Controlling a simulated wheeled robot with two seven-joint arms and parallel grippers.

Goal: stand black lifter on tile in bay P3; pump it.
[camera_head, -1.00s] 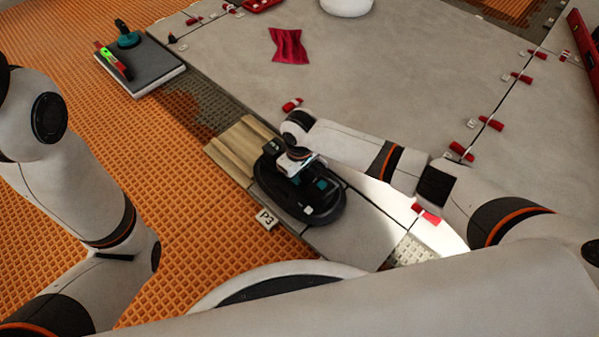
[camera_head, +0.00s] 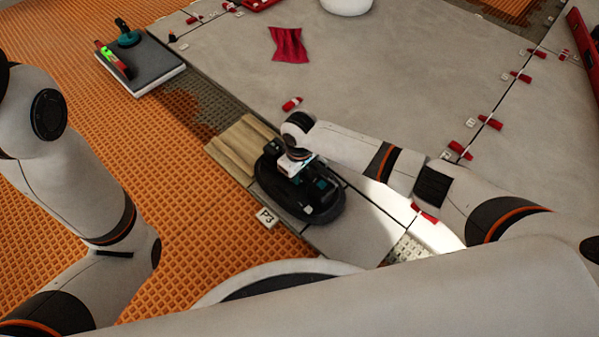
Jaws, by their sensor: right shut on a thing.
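The black lifter (camera_head: 325,206) is an oval black disc with a dark handle and teal parts. It stands on, or very close above, the grey tile (camera_head: 352,238) beside the P3 label (camera_head: 267,217); I cannot tell if its whole underside touches. My right gripper (camera_head: 296,166) is over the lifter and shut on its handle; the fingertips are mostly hidden by the wrist and the handle. My left arm shows at the left, but its gripper is out of view.
Ridged tan adhesive (camera_head: 235,150) lies left of the lifter. A grey slab (camera_head: 150,75) at the back left holds a teal-topped cup (camera_head: 128,38) and a red and green tool (camera_head: 113,62). Red clips (camera_head: 460,150) line the tile joints. A red cloth (camera_head: 288,45) lies on the tiles.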

